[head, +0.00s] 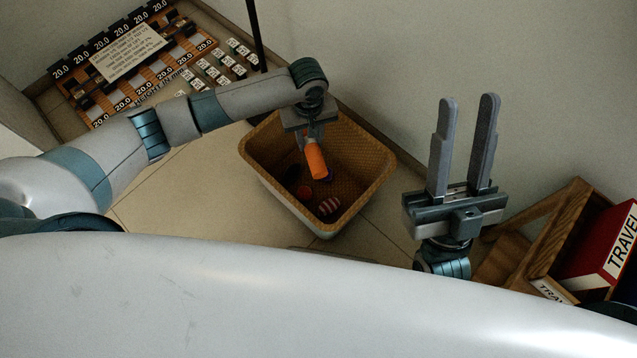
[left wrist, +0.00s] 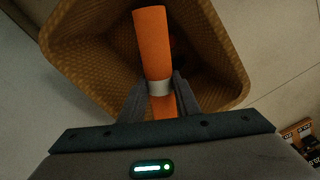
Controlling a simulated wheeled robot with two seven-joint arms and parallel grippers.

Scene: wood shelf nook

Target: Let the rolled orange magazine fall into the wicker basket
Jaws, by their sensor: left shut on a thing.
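The rolled orange magazine (head: 316,159) hangs from my left gripper (head: 310,132), above the wicker basket (head: 374,160). In the left wrist view the orange roll (left wrist: 152,45) has a pale band around it, and my left gripper (left wrist: 158,90) is shut on it near that band. The basket's woven wall (left wrist: 85,60) lies beyond and below the roll. My right gripper (head: 463,145) is open and empty, pointing up to the right of the basket, well apart from it.
In the basket lie a striped item (head: 329,206), a small red-orange item (head: 304,191) and other dark things. A wooden rack (head: 545,245) with a red travel box (head: 600,245) stands at the right. Bare floor (head: 185,195) is left of the basket.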

